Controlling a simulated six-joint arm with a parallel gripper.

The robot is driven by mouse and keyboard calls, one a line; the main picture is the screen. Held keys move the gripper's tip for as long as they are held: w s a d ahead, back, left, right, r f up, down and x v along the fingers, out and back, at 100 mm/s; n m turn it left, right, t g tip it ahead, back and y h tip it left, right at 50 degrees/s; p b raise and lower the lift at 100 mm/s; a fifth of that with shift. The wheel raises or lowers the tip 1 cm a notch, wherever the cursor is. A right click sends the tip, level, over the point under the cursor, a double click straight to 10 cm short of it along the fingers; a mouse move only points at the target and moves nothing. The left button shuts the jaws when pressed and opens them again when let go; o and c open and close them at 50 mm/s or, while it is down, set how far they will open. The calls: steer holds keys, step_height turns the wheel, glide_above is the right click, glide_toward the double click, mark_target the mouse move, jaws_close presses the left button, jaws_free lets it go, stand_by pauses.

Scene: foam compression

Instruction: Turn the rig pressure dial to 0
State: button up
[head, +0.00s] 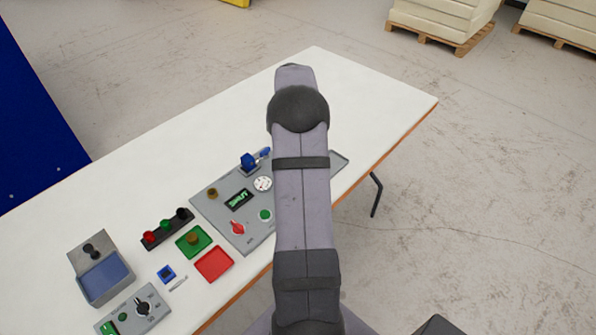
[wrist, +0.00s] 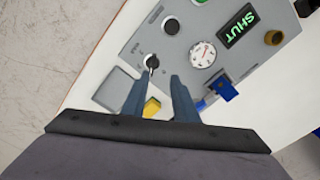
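The grey rig panel (head: 217,211) lies on the white table, partly hidden behind my arm in the head view. In the wrist view a black dial with a light pointer (wrist: 152,61) sits on the panel (wrist: 140,44), just beyond my fingertips. I take it for the pressure dial; its scale is too small to read. A second dark round knob (wrist: 171,26) is near it. My gripper (wrist: 160,77) is open, its two fingers apart with nothing clearly held. Whether a finger touches the dial cannot be told. The gripper is hidden in the head view.
The panel bears a white gauge (wrist: 202,56), a green SHUT display (wrist: 241,26), a brown knob (wrist: 274,37), a blue valve (wrist: 223,90) and a red knob (head: 237,228). A yellow piece (wrist: 152,107) shows between my fingers. Table's far right (head: 375,95) is clear.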

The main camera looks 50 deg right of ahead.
steer(key=shift+s+d+f+m, duration=0.1)
steer(key=shift+s+d+m, duration=0.3)
steer(key=shift+s+d, duration=0.25)
steer(key=shift+a+f+p, duration=0.15)
steer(key=shift+f+p, duration=0.7)
steer(key=shift+f, duration=2.85)
steer(key=shift+c, duration=0.4)
jaws_close()
